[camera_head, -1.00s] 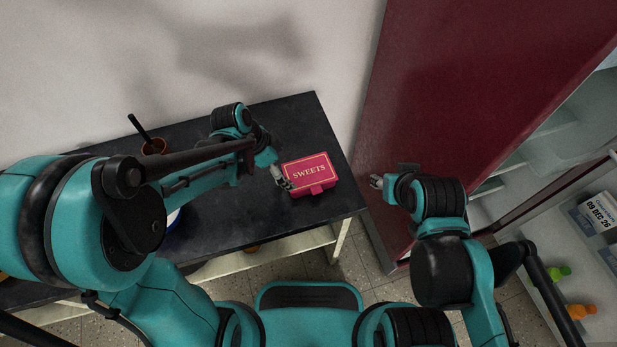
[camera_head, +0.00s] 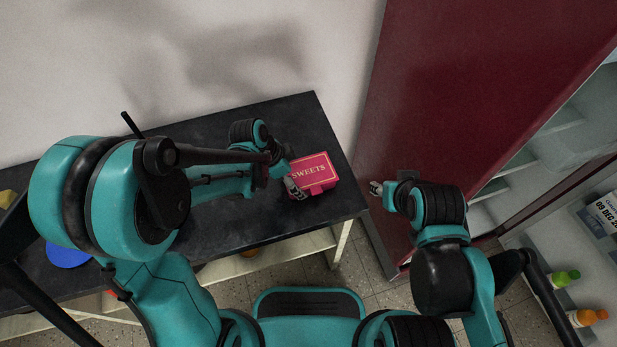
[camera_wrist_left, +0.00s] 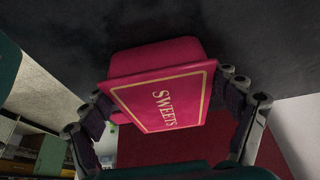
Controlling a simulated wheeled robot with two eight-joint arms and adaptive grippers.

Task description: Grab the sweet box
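The sweet box (camera_head: 314,173) is a red-pink box with a gold-edged lid marked SWEETS. It lies on the right end of the dark tabletop. My left gripper (camera_head: 293,188) is at its left side and covers part of that edge. In the left wrist view the box (camera_wrist_left: 160,97) sits between the spread fingers of the left gripper (camera_wrist_left: 168,120), one finger on each side; firm contact does not show. My right gripper (camera_head: 376,188) is to the right, past the table end, in front of the dark red panel; its fingers are too small to read.
The dark table (camera_head: 330,208) ends just right of the box. A blue round item (camera_head: 68,255) is at the left, partly behind my arm. The dark red panel (camera_head: 450,90) and an open fridge-like cabinet with shelves and bottles (camera_head: 588,317) stand at the right.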

